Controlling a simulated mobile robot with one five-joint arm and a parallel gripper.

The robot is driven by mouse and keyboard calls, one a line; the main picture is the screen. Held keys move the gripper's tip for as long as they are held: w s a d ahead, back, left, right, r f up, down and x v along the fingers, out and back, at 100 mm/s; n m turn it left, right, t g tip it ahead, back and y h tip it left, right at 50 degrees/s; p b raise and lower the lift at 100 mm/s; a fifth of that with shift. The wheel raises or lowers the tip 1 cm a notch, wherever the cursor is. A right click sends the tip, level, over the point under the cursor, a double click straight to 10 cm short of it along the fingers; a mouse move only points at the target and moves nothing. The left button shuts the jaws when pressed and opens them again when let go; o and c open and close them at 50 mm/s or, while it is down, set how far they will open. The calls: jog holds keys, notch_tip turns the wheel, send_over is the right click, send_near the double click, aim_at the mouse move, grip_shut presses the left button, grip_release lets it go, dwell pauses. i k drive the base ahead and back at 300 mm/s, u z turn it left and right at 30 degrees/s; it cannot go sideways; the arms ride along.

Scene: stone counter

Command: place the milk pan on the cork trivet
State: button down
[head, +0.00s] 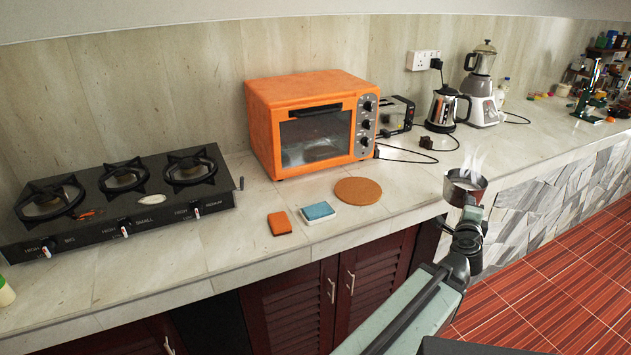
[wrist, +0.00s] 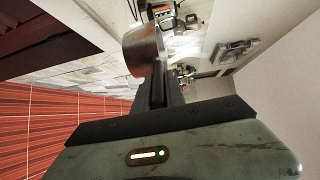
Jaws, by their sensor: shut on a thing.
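The milk pan (head: 465,189) is a small metal pan with white steam rising from it. It is held up at the counter's front edge, right of the trivet and apart from it. My gripper (head: 470,218) is shut on the pan, on its near side; the handle is mostly hidden by the jaws. In the wrist view the pan (wrist: 143,50) shows at the tip of my gripper (wrist: 158,85). The cork trivet (head: 358,190) is a flat round brown disc lying bare on the counter in front of the orange oven.
The orange toaster oven (head: 298,120) stands behind the trivet. A blue-topped sponge (head: 318,211) and an orange block (head: 280,223) lie left of it. A black gas stove (head: 120,195) is at far left. A toaster (head: 397,115), kettle (head: 445,108) and cables stand behind right.

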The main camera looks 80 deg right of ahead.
aim_at(369, 199)
jog(key=z, duration=0.1)
jog(key=i, duration=0.3)
jog(key=u, duration=0.15)
jog(key=k, duration=0.3)
jog(key=z, duration=2.45)
jog(key=k, duration=0.55)
jog(key=u, duration=0.4)
jog(key=i, duration=0.55)
jog(key=z, duration=0.3)
